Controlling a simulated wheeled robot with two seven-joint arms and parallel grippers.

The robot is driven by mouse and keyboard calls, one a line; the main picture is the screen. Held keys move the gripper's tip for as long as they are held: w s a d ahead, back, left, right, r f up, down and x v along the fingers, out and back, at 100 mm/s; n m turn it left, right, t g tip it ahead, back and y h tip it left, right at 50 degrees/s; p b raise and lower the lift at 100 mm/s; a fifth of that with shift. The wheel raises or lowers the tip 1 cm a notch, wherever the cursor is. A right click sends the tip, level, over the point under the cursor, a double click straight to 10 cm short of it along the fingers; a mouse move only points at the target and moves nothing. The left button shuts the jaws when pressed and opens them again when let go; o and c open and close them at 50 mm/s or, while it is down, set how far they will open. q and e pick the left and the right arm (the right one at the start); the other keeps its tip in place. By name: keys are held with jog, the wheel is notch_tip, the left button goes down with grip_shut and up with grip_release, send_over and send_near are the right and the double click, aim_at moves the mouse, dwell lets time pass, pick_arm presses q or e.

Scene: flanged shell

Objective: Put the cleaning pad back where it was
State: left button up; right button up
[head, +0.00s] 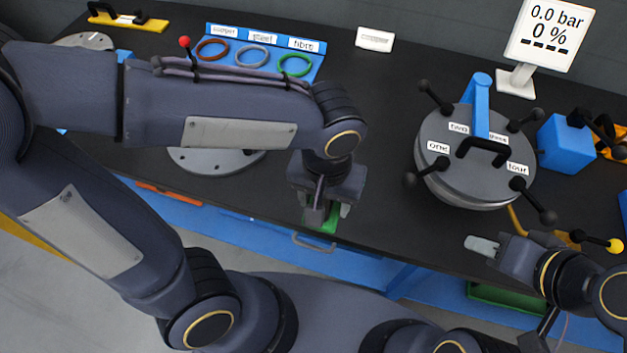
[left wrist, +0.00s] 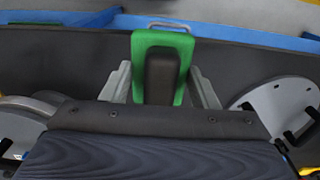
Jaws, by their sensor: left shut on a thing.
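The cleaning pad is a green block with a black grip on top. It shows in the left wrist view (left wrist: 140,72) between the two grey fingers of my left gripper (left wrist: 163,85). In the head view, my left gripper (head: 324,214) points down at the table's front edge, shut on the pad, with only a bit of green pad (head: 318,227) visible under it. I cannot tell whether the pad touches the table. My right gripper (head: 484,246) is at the lower right, in front of the round lidded vessel; its finger gap is not clear.
The round vessel (head: 462,180) with labelled clamps stands on the black table (head: 385,130) at right. A blue block (head: 563,145) stands beside it. A blue rack (head: 262,76) holds coloured rings at the back. A grey flange (head: 212,163) lies left of my left gripper. The table's middle is clear.

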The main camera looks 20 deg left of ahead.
pick_arm(q)
jog(key=w+a+f, duration=0.1)
jog(key=w+f, duration=0.1)
jog(key=w, duration=0.1)
jog(key=w+a+f+p, duration=0.1)
jog(key=w+a+f, duration=0.1)
jog(key=w+f, duration=0.1)
jog(key=w+a+f, duration=0.1)
jog(key=w+f, duration=0.2)
jog(key=w, duration=0.2)
jog(key=shift+w+a+f, duration=0.15)
jog(key=shift+w+a, duration=0.1)
jog(key=shift+a, duration=0.05)
jog(key=shift+w+a+f, duration=0.15)
jog(key=shift+w+f, duration=0.2)
jog(key=shift+f, duration=0.15)
jog(key=shift+w+f, duration=0.2)
jog(key=shift+f, duration=1.55)
jog(key=shift+f, duration=0.1)
jog(key=shift+f, duration=0.15)
jog(key=o, duration=1)
jog(key=shift+c, duration=0.2)
